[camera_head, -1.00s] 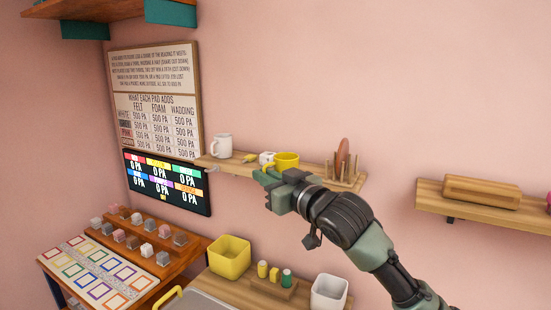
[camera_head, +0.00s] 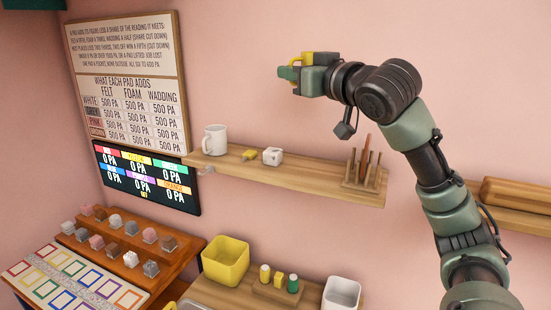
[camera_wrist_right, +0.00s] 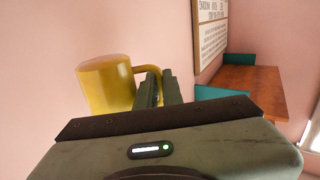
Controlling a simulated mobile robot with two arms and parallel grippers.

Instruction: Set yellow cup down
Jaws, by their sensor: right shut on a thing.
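The yellow cup (camera_wrist_right: 107,85) shows in the right wrist view, with its handle at the fingers of my right gripper (camera_wrist_right: 160,85). In the head view the yellow cup (camera_head: 325,58) is mostly hidden behind my right gripper (camera_head: 290,80). The gripper is shut on the cup and holds it in the air, well above the wooden wall shelf (camera_head: 300,178). The cup looks roughly upright in the wrist view. My left gripper is not in view.
On the shelf stand a white mug (camera_head: 214,140), a small yellow item (camera_head: 249,155), a white block (camera_head: 272,156) and a peg rack (camera_head: 363,175). The shelf is bare between block and rack. Below are a yellow bin (camera_head: 225,262) and a white bin (camera_head: 341,294).

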